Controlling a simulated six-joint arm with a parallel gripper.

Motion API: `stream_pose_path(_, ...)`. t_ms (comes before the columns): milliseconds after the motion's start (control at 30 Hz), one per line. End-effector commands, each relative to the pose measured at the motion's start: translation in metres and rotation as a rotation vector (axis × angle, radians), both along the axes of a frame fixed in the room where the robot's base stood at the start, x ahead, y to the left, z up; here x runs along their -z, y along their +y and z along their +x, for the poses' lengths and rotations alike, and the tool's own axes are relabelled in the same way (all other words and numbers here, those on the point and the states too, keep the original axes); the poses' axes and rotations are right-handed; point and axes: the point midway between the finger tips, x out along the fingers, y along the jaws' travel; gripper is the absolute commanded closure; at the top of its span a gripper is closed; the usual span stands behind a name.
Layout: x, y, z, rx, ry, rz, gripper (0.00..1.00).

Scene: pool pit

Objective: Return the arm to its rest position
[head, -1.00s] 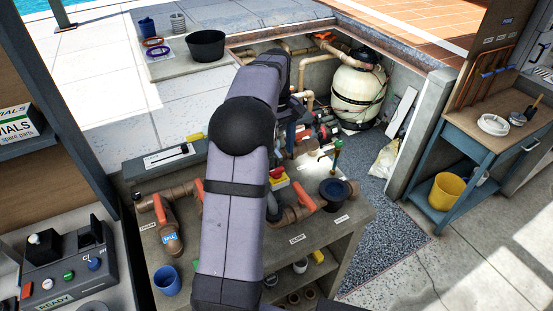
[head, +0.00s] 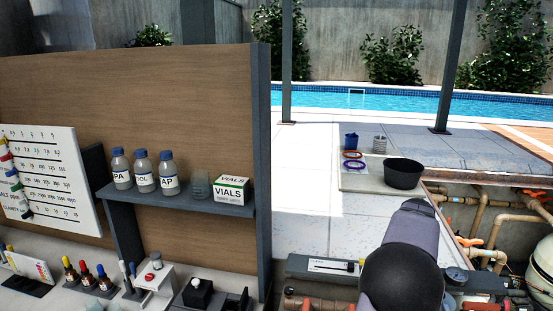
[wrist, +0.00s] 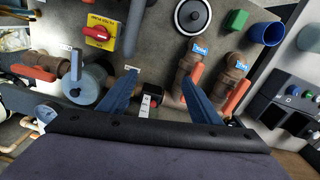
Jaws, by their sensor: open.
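My gripper (wrist: 162,84) shows in the wrist view, its two blue fingers apart with nothing held between them. Below it in that view is a grey bench top (wrist: 150,52) with brown pipes and valves. In the head view only part of my arm shows at the lower right, a dark rounded joint with a purple-grey link; the gripper is out of that view.
In the wrist view are a red lever valve on a yellow plate (wrist: 102,30), a round gauge (wrist: 192,15), a blue cup (wrist: 266,33) and a button box (wrist: 290,95). The head view shows a shelf (head: 180,205) with bottles, a vials box (head: 231,190) and a black tub (head: 403,173).

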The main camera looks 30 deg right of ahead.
Motion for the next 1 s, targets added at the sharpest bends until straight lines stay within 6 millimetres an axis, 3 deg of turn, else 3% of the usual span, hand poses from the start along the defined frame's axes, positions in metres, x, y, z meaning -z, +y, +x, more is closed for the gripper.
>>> stream_pose_path(33,0.002,0.028,0.026,-0.051,0.000,0.001,0.42)
stream_pose_path(100,0.007,0.067,0.053,-0.107,0.001,0.002,0.42)
stream_pose_path(300,0.025,0.184,0.098,-0.264,0.000,0.000,0.42)
stream_pose_path(433,0.039,0.260,0.100,-0.365,0.000,0.000,0.42)
stream_pose_path(600,0.058,0.341,0.079,-0.487,-0.001,0.000,0.42)
stream_pose_path(800,0.076,0.395,0.044,-0.584,0.001,0.001,0.42)
stream_pose_path(1000,0.083,0.412,0.027,-0.621,0.000,0.001,0.42)
